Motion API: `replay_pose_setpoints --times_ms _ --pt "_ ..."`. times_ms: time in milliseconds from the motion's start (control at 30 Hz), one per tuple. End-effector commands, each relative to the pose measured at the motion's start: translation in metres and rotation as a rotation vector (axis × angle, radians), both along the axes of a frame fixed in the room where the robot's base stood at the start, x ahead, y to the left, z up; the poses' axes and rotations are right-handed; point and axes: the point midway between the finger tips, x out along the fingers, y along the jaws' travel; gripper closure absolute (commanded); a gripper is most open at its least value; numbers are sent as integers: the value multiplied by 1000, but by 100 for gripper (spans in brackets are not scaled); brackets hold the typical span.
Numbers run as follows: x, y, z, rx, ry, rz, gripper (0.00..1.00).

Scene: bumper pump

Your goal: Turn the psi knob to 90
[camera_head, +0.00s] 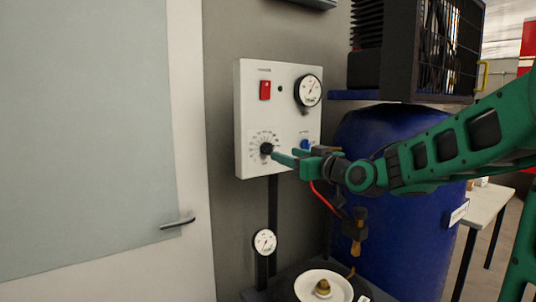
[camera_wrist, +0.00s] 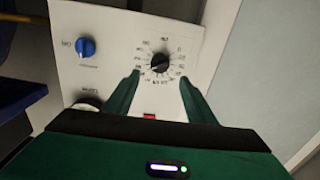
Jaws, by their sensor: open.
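The psi knob, a small black dial knob (camera_head: 266,149), sits low on the white control panel (camera_head: 285,118), ringed by printed numbers. In the wrist view the knob (camera_wrist: 160,62) shows between my green fingers, with a light pointer mark; the numbers are too small to read surely. My gripper (camera_head: 282,154) comes from the right, its fingertips close to the panel by the knob. In the wrist view my gripper (camera_wrist: 160,76) is open, one finger on each side of the dial, with visible gaps to the knob. I cannot tell whether the fingertips reach its depth.
The panel also has a red switch (camera_head: 265,90), a round gauge (camera_head: 308,90) and a blue knob (camera_head: 305,144). A blue barrel (camera_head: 385,215) stands behind my arm. A lower gauge (camera_head: 265,242) and a white dish (camera_head: 308,284) are below. A door (camera_head: 85,150) is at left.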

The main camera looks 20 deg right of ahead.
Motion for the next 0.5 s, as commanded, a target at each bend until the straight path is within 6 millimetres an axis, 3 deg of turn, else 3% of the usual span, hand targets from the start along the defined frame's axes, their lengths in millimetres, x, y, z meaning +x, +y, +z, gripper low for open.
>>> replay_pose_setpoints --times_ms 300,500 --pt "54 18 -1 -1 3 1 49" --pt "77 24 -1 -1 3 -1 49"
